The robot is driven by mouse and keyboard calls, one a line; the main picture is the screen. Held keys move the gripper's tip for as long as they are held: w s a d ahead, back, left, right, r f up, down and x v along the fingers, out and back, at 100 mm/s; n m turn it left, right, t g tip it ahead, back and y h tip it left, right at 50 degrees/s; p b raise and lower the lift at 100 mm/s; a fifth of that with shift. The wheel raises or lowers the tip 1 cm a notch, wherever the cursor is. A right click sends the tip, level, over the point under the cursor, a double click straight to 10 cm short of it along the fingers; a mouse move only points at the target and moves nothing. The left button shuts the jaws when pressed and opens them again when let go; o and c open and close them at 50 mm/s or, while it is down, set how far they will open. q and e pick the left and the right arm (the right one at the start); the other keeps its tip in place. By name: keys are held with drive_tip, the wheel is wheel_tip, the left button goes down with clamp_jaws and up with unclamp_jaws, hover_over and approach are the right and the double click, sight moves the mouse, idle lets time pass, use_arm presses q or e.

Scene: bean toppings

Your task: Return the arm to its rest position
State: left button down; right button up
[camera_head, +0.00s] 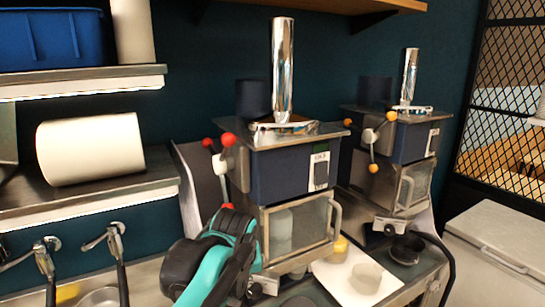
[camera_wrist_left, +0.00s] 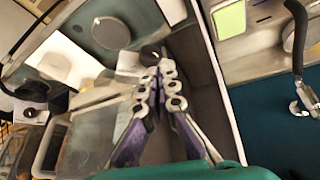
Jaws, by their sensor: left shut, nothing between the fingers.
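My left gripper (camera_wrist_left: 160,65) shows in the left wrist view with its purple and grey fingers brought together at the tips and nothing between them. Beyond the fingers is metal and clear machine surface; I cannot tell how far away it is. In the head view a teal and black part of my arm (camera_head: 215,260) rises from the bottom edge, in front of the nearer dispensing machine (camera_head: 290,175). The gripper's fingers cannot be made out there. My right gripper is in neither view.
A second machine (camera_head: 395,150) stands to the right. Shelves at left hold a blue bin (camera_head: 52,40) and a white cylinder (camera_head: 90,149). Taps (camera_head: 118,255) stand below.

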use_arm(q)
drive_tip(key=s+a+f+b, duration=0.3)
drive_tip(key=s+f, duration=0.2)
drive_tip(key=f, duration=0.3)
drive_tip(key=s+a+f+m+t+b, duration=0.1)
drive_tip(key=s+a+f+b, duration=0.3)
drive_tip(key=f, duration=0.5)
drive_tip(key=s+a+f+m+t+b, duration=0.1)
drive_tip(key=s+a+f+b, duration=0.2)
drive_tip(key=s+f, duration=0.5)
drive_tip(key=shift+a+f+b, duration=0.3)
drive_tip(key=shift+a+f, duration=0.3)
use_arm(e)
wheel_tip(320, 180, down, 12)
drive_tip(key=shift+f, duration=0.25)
